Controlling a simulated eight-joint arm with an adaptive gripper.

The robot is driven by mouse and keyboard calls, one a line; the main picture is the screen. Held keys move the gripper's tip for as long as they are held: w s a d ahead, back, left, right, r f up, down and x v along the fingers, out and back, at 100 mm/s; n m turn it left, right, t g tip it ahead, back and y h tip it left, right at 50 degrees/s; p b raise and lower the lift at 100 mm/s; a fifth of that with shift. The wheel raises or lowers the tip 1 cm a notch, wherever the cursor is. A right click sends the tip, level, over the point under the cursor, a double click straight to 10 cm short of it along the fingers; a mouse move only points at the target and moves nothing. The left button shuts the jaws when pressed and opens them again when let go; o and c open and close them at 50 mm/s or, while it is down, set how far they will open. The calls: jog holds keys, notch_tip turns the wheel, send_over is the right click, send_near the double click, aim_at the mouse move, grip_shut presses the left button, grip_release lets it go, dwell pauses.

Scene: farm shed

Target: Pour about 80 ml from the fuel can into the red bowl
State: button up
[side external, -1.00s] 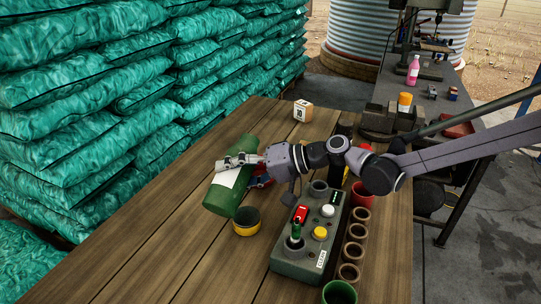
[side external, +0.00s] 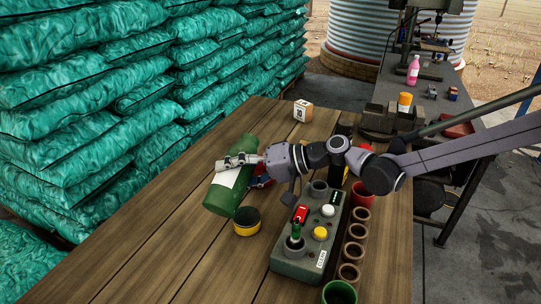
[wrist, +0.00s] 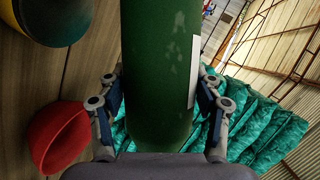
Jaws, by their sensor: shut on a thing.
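The fuel can is a large green cylinder (side external: 227,199) with a white label, strongly tilted above the table in the side view. My gripper (side external: 241,160) is shut around it. In the wrist view the can (wrist: 158,70) runs up between the two fingers of my gripper (wrist: 160,88), and its far end is cut off by the frame. A red bowl (wrist: 58,135) is on the wooden table, left of the fingers in the wrist view. In the side view only some red shows behind the can and gripper. I cannot see the can's mouth or any liquid stream.
A yellow-and-dark round container (side external: 247,222) stands close below the can. A control box (side external: 308,240) with buttons and a lever is to the right, beside several brown pots (side external: 352,250), a red cup (side external: 361,194) and a green cup (side external: 340,292). The table's left side is clear.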

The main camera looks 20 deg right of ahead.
jog(key=shift+r, duration=0.1)
jog(key=shift+r, duration=0.2)
jog(key=shift+w+d+r+n+t+h, duration=0.2)
jog(key=shift+r+n+t+h, duration=0.1)
jog(key=shift+r+n+h, duration=0.3)
jog(key=shift+w+d+r+n+t+h, duration=0.2)
jog(key=shift+n+t+h, duration=0.05)
jog(key=shift+n, duration=0.35)
jog(key=shift+w+d+r+n+t+h, duration=0.15)
jog(key=shift+w+r+n+t+h, duration=0.1)
jog(key=shift+n, duration=0.35)
jog(key=shift+s+a+r+n+t+h, duration=0.1)
jog(key=shift+s+a+n+t+h, duration=0.15)
jog(key=shift+n, duration=0.35)
jog(key=shift+f+n+t+h, duration=0.55)
jog(key=shift+f+n, duration=0.05)
jog(key=shift+f, duration=0.1)
jog(key=shift+n+t+h, duration=0.3)
jog(key=shift+n+t, duration=0.1)
jog(key=shift+n, duration=0.2)
jog(key=shift+r+n+t+h, duration=0.3)
jog(key=shift+r+n+h, duration=0.1)
jog(key=shift+n, duration=0.1)
